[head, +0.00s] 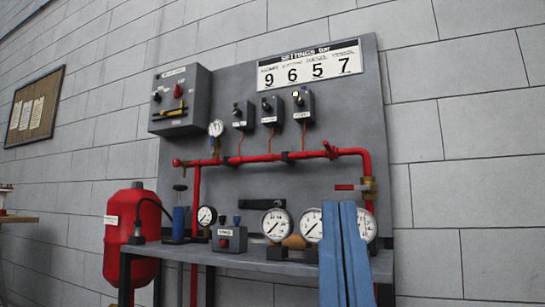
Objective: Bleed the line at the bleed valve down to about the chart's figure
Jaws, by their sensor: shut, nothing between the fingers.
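A brass valve (369,187) with a red lever (345,187) sits low on the right end of the red pipe (265,158); it looks like the bleed valve, but no label on it is readable. The settings chart (310,65), in bar, shows 9, 6, 5 and 7 under small, blurred headings. A round gauge (216,128) stands on the pipe's left part; its needle is too small to read. My gripper (347,206), two blue fingers side by side, is shut and empty, pointing up just below the lever. It hides part of the bench and gauges.
The grey bench (260,263) carries several loose gauges, one a white dial (277,225), a small box (229,239) and a blue cylinder (179,224). A red tank (132,235) stands left. A control box (180,100) and several switch boxes are on the panel.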

